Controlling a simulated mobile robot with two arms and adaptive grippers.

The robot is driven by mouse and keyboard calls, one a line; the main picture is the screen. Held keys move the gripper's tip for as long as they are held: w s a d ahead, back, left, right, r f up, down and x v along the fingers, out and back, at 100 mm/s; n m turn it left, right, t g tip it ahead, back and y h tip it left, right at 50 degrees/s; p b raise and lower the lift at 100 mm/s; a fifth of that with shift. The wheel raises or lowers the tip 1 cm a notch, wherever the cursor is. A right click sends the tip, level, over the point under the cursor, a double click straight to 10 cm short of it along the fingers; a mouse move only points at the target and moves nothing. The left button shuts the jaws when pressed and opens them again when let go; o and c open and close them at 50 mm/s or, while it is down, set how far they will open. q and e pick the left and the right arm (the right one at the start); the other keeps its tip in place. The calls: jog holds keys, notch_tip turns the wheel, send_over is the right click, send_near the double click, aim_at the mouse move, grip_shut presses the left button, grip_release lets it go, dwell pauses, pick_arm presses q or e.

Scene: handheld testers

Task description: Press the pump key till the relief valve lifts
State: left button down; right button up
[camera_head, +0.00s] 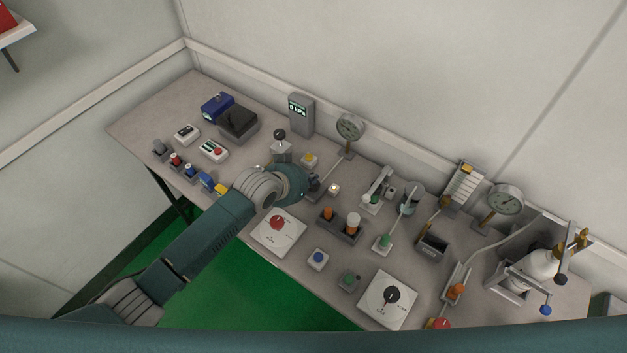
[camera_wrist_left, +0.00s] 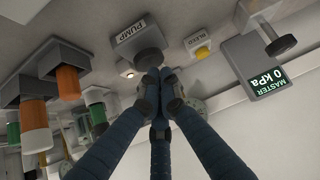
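The pump key (camera_wrist_left: 149,60) is a dark round button on a grey block labelled PUMP, in the left wrist view. My left gripper (camera_wrist_left: 160,76) has its blue-sleeved fingers drawn together with nothing between them. Its tips overlap the key's near edge; I cannot tell whether they touch it. In the head view my left gripper (camera_head: 310,187) is over the middle of the bench and hides most of the key. The master display (camera_wrist_left: 267,75) reads 0 kPa and also shows in the head view (camera_head: 299,107). I cannot tell which part is the relief valve. My right gripper is out of view.
A yellow bleed button (camera_wrist_left: 202,52) is close beside the pump key; a small lit lamp (camera_head: 334,188) is on its other side. A black-knobbed post (camera_head: 280,149) and a dial gauge (camera_head: 349,128) stand behind the hand. Orange-and-white plugs (camera_head: 352,222) stand to the right.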

pick_arm(q)
jog(key=shift+r, duration=0.4)
jog(key=shift+r+p, duration=0.2)
jog(key=shift+p, duration=0.1)
notch_tip(320, 180, up, 5)
jog(key=p, duration=0.4)
jog(key=shift+f+p, duration=0.15)
jog(key=shift+p, duration=0.25)
jog(key=shift+f, duration=0.1)
